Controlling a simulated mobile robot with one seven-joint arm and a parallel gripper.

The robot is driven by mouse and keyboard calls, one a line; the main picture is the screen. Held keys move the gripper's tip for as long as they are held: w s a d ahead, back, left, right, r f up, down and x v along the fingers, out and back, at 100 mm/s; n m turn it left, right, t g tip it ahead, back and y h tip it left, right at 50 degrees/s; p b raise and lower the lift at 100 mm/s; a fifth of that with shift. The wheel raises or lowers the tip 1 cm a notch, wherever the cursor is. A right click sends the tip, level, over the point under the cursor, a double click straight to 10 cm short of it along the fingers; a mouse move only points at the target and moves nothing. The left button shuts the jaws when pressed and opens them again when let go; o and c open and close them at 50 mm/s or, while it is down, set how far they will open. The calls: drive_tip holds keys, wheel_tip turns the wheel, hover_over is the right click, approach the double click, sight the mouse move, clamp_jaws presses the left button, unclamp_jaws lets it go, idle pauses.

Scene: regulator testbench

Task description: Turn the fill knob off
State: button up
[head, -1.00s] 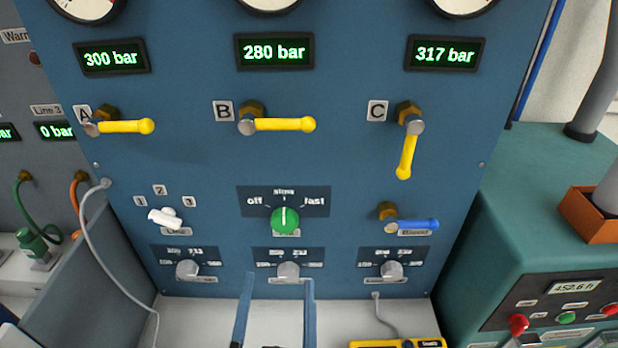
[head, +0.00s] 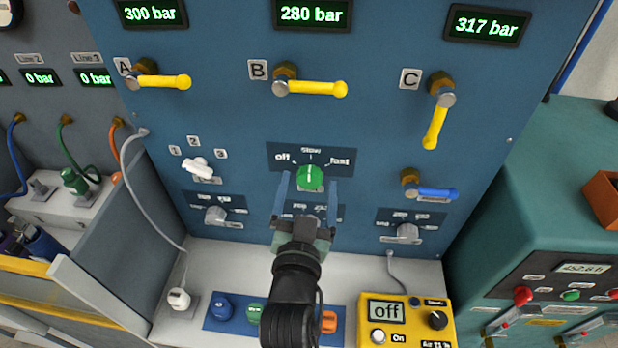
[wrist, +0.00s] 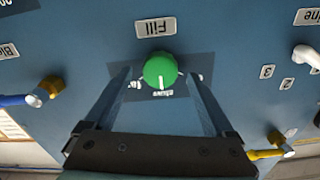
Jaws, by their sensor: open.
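The green fill knob (head: 310,177) sits on the blue panel, on a dark plate marked off, slow and fast. Its white pointer line points up to slow in the head view. In the wrist view the knob (wrist: 160,70) is seen upside down under the "Fill" label (wrist: 156,27). My gripper (head: 305,188) is open and empty. Its two blue fingers reach toward the panel, one on each side of the knob in the head view. In the wrist view the knob appears between and beyond the fingertips; I cannot tell whether they touch the panel.
Yellow valve levers A (head: 160,82), B (head: 312,88) and C (head: 435,125) are above. A white selector (head: 198,168) is left of the knob, a blue bleed lever (head: 437,193) right. A yellow device (head: 405,320) stands on the bench below.

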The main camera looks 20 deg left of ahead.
drive_tip(key=shift+w+a, duration=0.2)
drive_tip(key=shift+w, duration=0.5)
drive_tip(key=c, duration=1.4)
drive_tip(key=shift+n, duration=0.4)
drive_tip(key=n+p, duration=0.1)
drive_tip(key=n, duration=0.3)
drive_tip(key=shift+a+n+p, duration=0.1)
drive_tip(key=shift+n+p, duration=0.25)
drive_tip(key=shift+n, duration=0.05)
drive_tip(key=n+p, duration=0.1)
drive_tip(key=n, duration=0.5)
drive_tip(key=shift+s+a+p, duration=0.1)
drive_tip(key=shift+p, duration=0.25)
drive_tip(key=shift+f+n, duration=0.1)
drive_tip(key=shift+n, duration=0.2)
